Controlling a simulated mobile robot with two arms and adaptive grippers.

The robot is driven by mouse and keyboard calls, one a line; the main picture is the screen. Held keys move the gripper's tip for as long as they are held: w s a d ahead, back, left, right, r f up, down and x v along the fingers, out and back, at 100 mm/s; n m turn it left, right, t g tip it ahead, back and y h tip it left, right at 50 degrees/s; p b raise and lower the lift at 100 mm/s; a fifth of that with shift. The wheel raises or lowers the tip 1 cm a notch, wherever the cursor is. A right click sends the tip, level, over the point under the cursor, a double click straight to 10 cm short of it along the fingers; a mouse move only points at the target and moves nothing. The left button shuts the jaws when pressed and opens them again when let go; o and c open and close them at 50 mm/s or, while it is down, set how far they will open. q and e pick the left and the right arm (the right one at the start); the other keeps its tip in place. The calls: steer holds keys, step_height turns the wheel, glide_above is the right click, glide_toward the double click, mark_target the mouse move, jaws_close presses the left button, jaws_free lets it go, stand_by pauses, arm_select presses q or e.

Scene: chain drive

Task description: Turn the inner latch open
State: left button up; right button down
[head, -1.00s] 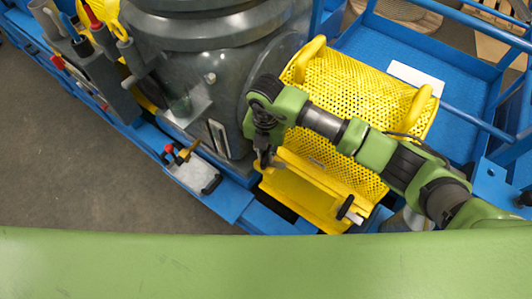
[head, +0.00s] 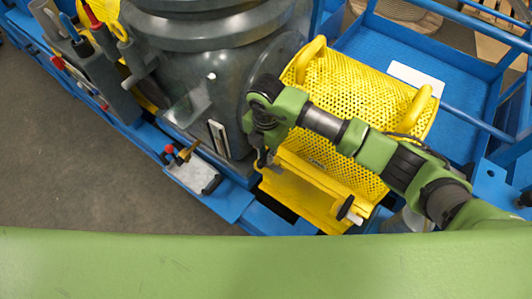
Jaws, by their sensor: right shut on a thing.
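The yellow perforated guard (head: 345,90) sits on the blue frame, with a solid yellow front flap (head: 302,192) along its lower edge. My right gripper (head: 265,163) is at the left end of this edge, shut on the inner latch, which the fingers mostly hide. How far the latch is turned cannot be told. A second latch, with a black knob (head: 345,208) and a pale end, is at the right end of the edge, apart from the gripper. My left gripper is not in view.
A large grey machine housing (head: 215,65) stands close to the left of the gripper. Two yellow handles (head: 418,107) rise from the guard. A small plate with a red-knobbed clamp (head: 183,155) is at lower left. Blue rails (head: 485,130) run at right. Grey floor (head: 70,170) is clear.

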mark_target(266, 154)
steer(key=shift+w, duration=0.1)
steer(key=c, duration=2)
jaws_free()
steer(key=shift+c, duration=0.2)
steer(key=shift+r, duration=0.1)
step_height(266, 154, up, 12)
